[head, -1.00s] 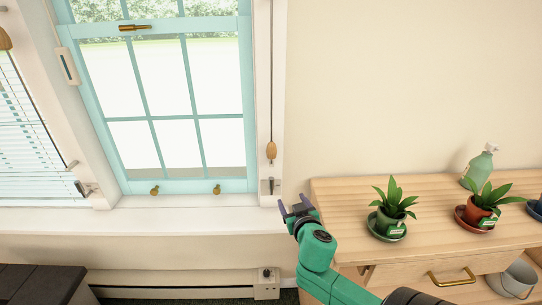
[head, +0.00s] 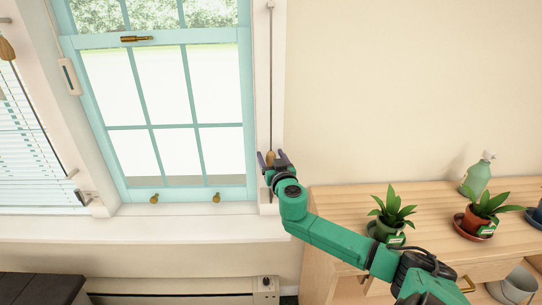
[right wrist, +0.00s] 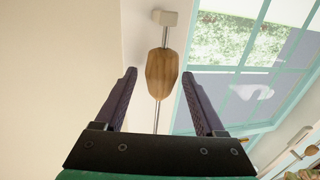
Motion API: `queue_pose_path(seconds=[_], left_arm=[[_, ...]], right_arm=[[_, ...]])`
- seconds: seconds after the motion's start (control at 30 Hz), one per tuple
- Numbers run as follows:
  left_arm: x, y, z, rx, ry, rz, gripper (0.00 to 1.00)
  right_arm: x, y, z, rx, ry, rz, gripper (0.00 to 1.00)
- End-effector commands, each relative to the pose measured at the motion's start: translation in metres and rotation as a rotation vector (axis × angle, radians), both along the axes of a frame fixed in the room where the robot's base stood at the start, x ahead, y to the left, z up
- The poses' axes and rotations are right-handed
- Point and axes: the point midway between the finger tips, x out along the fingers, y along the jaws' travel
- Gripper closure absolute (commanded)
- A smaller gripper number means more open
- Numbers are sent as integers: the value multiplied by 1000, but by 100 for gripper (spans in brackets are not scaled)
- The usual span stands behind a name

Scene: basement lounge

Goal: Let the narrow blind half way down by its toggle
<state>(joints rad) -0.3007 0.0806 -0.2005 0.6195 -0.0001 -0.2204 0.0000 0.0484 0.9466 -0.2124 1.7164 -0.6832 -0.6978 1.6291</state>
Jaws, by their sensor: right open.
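A wooden toggle (head: 271,158) hangs on a thin cord (head: 271,80) down the right side of the turquoise-framed window. My right gripper (head: 272,156) is open at the toggle, one finger on each side. In the right wrist view the toggle (right wrist: 163,72) shows between the two fingertips, with a gap on each side; how deep it lies between them I cannot tell. No blind shows across this window's visible panes. A white slatted blind (head: 25,150) covers the window at the left, with another wooden toggle (head: 6,49) near it. My left gripper is out of view.
The window sill (head: 180,226) runs below the window, with a baseboard heater (head: 180,287) under it. A wooden cabinet (head: 335,205) at the right bears potted plants (head: 392,213) and a green spray bottle (head: 477,176); my right forearm passes over its left part. The wall above is bare.

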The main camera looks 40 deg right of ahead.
Motion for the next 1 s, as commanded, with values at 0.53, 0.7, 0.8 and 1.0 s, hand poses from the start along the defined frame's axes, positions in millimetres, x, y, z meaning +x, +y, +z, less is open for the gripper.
queue_pose_path(seconds=[0.53,0.7,0.8,1.0], left_arm=[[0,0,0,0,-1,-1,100],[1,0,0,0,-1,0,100],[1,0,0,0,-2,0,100],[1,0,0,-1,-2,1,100]], right_arm=[[1,0,-1,0,1,1,100],[1,0,-1,0,1,1,100],[1,0,-1,0,1,1,100],[1,0,-1,0,1,1,100]])
